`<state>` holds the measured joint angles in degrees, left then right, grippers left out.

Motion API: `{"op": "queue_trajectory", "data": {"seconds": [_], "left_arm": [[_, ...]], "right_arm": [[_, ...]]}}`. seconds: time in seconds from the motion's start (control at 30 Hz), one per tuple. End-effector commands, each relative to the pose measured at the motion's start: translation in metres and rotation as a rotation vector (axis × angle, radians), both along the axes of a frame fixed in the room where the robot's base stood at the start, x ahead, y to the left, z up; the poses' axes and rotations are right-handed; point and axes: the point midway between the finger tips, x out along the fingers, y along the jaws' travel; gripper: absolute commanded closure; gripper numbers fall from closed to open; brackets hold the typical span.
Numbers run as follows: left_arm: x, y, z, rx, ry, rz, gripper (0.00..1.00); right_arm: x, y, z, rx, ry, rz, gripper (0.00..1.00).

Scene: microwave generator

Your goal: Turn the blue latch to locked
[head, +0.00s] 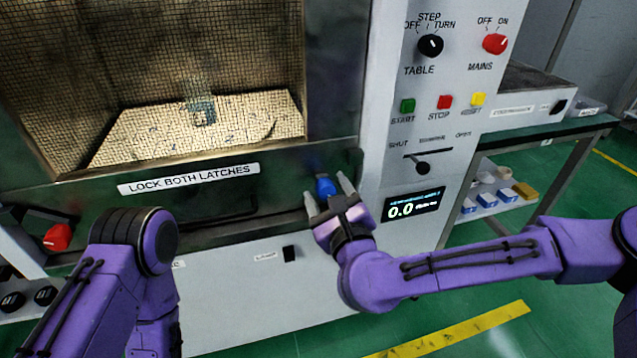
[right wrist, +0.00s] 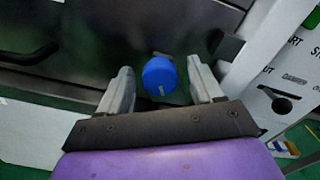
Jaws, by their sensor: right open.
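The blue latch (head: 325,186) is a round knob at the lower right of the microwave door. In the right wrist view the blue latch (right wrist: 159,76) shows a pale mark on its face, near its lower edge. My right gripper (head: 328,190) is open, with one finger on each side of the knob. In the right wrist view the fingers of my right gripper (right wrist: 158,80) stand apart from the knob, with gaps on both sides. My left arm shows at the lower left of the head view, but its gripper is not visible.
A red latch (head: 57,237) sits at the door's lower left. A label (head: 189,179) reads "LOCK BOTH LATCHES". A control panel (head: 430,120) with knobs, buttons and a slider lever (head: 422,168) stands right of the door. A dark block (right wrist: 226,45) sits right of the blue latch.

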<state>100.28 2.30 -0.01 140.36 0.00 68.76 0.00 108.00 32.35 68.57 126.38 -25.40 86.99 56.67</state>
Motion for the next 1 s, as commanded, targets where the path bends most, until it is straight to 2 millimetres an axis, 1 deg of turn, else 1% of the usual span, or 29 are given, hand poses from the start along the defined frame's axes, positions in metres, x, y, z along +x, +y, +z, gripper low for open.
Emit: {"op": "queue_trajectory", "data": {"seconds": [0.27,0.3,0.37,0.4,0.47,0.77,1.0], "left_arm": [[-0.0003,-0.0001,0.0001,-0.001,0.001,0.0,0.34],[-0.0003,-0.0001,0.0,-0.001,0.001,0.0,0.34],[-0.0003,-0.0001,0.0,-0.001,0.001,0.0,0.34],[-0.0003,-0.0001,0.0,-0.001,0.001,0.0,0.34],[-0.0003,-0.0001,0.0,-0.001,0.001,0.0,0.34],[-0.0004,-0.0001,0.0006,-0.001,0.001,0.0,0.34],[-0.0003,0.0,0.0033,-0.001,0.001,0.0,0.34]], "right_arm": [[0.0016,0.0004,-0.0007,-0.002,0.001,-0.001,0.34],[0.0014,0.0004,-0.0008,-0.002,0.001,-0.001,0.38],[0.0014,0.0004,-0.0008,-0.002,0.001,-0.001,0.57],[0.0014,0.0004,-0.0008,-0.001,0.001,0.0,0.7],[0.0015,0.0003,-0.0008,-0.002,0.001,-0.001,0.9],[0.0015,0.0004,0.0,-0.022,-0.007,-0.001,0.9],[0.0016,0.0007,0.0003,-0.133,-0.043,-0.001,0.9]]}}
